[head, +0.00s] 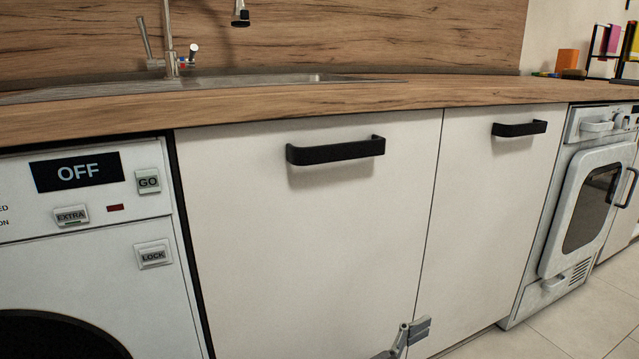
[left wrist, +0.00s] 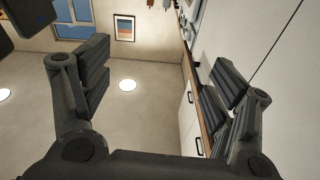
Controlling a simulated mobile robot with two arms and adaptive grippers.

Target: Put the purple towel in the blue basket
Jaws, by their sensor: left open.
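Neither the purple towel nor the blue basket shows in either view. Part of my left gripper (head: 415,331) shows at the bottom edge of the head view, in front of the white cabinet doors; the rest of it is cut off. In the left wrist view my left gripper (left wrist: 158,85) has its fingers spread wide, with nothing between them. My right gripper is in neither view.
A washing machine (head: 95,240) reading OFF stands at left. White cabinets (head: 310,230) with black handles stand under a wooden counter (head: 420,97) with a sink (head: 220,84). Another white machine (head: 575,210) stands at right. Tiled floor (head: 585,315) is bare at lower right.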

